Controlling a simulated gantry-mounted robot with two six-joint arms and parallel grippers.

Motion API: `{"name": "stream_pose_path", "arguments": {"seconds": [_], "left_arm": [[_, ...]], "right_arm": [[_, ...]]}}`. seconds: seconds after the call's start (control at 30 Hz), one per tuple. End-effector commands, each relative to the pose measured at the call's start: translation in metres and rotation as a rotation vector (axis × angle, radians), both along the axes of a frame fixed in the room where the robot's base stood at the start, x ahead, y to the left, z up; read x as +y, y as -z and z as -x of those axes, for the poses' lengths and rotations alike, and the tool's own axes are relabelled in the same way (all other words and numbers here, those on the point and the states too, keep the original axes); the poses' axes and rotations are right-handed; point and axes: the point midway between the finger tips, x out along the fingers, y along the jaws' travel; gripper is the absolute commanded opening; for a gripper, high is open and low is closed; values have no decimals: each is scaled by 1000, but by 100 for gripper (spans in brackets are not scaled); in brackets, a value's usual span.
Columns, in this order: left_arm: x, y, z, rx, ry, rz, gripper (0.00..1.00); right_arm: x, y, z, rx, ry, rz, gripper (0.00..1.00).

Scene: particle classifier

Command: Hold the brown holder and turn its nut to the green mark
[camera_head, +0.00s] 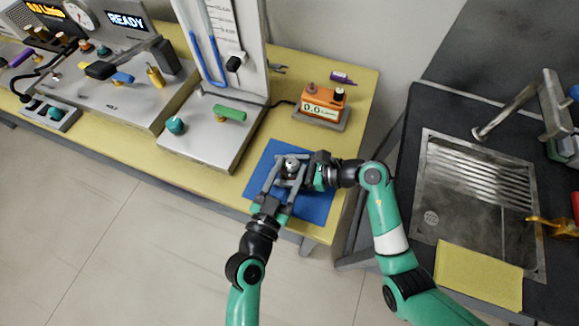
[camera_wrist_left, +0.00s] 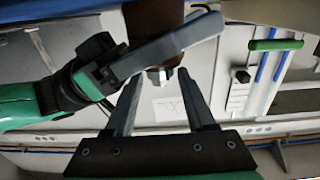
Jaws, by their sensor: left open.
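The brown holder (camera_wrist_left: 155,22) stands on the blue mat (camera_head: 317,206) and appears upside down in the left wrist view. Its pale metal nut (camera_wrist_left: 156,76) is at the free end. In the head view, the holder's metallic top (camera_head: 292,165) shows between the grippers. My right gripper (camera_head: 291,170) comes from the right, its grey fingers on both sides of the holder, seemingly closed on it. My left gripper (camera_head: 279,180) is open. Its fingertips (camera_wrist_left: 160,92) point at the nut from either side, apart from it. I cannot make out the green mark.
An orange meter (camera_head: 323,103) stands behind the mat. A grey panel with a green handle (camera_head: 230,113) and a teal knob (camera_head: 175,125) stands to the left. A sink (camera_head: 470,200) and a yellow cloth (camera_head: 478,275) are at right. The table's front edge is close to the mat.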

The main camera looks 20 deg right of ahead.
Motion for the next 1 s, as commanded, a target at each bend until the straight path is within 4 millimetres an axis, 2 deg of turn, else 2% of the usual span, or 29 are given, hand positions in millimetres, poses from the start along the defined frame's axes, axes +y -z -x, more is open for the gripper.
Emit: {"name": "stream_pose_path", "arguments": {"seconds": [0.3, 0.6, 0.83, 1.0], "left_arm": [[-3, 0, -3, 1, 0, 1, 53], [-3, 0, -3, 1, 0, 1, 0], [-2, 1, -4, 6, 18, -3, 0], [0, 3, -7, 11, 118, -4, 0]], "right_arm": [[0, 1, 0, 2, 1, 1, 0], [0, 1, 0, 1, 2, 1, 0], [0, 1, 0, 1, 2, 1, 0], [0, 1, 0, 1, 1, 2, 0]]}}
